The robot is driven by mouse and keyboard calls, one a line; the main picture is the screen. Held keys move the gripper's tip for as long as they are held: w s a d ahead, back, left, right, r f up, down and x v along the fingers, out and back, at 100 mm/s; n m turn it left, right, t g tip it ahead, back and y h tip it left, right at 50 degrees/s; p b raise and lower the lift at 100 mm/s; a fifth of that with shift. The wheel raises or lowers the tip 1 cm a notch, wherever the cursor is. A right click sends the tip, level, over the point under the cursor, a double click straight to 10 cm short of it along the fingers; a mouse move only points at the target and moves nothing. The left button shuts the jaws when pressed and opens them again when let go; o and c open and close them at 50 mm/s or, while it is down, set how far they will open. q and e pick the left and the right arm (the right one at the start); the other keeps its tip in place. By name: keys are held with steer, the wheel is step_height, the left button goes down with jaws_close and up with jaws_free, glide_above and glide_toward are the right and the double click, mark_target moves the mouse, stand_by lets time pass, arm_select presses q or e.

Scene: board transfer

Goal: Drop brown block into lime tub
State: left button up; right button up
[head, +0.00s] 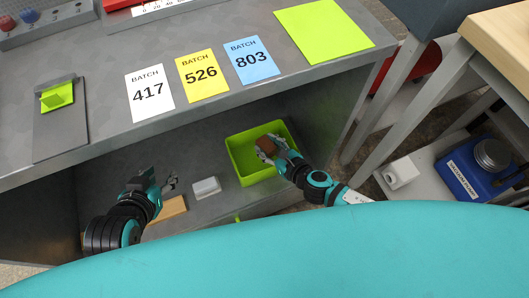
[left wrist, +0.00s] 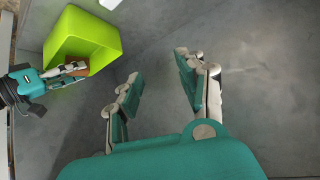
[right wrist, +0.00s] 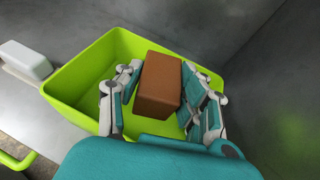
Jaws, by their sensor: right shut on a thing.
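The brown block (head: 267,145) is held between the fingers of my right gripper (head: 272,150), over the lime tub (head: 236,158). In the right wrist view the brown block (right wrist: 159,84) sits between both fingers with the lime tub (right wrist: 75,84) below and around it. The left wrist view also shows the tub (left wrist: 84,30) with the block (left wrist: 76,68) at its near edge. My left gripper (head: 170,184) is open and empty, over the lower shelf to the left of the tub; its fingers stand apart in the left wrist view (left wrist: 160,80).
A white block (head: 206,187) lies on the shelf left of the tub, and a wooden piece (head: 172,207) lies near my left gripper. The grey counter (head: 100,55) overhangs the shelf, bearing batch cards. A side wall (right wrist: 270,75) closes the shelf right of the tub.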

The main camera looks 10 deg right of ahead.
arm_select(q)
steer(key=shift+w+d+r+t, duration=0.3)
steer(key=shift+w+r+t, duration=0.4)
steer(key=shift+w, duration=0.15)
arm_select(e)
steer(key=shift+f, duration=0.2)
steer(key=o, duration=1.3)
steer(key=shift+s, duration=0.1)
steer(key=v, duration=1.2)
steer(key=shift+f, duration=0.1)
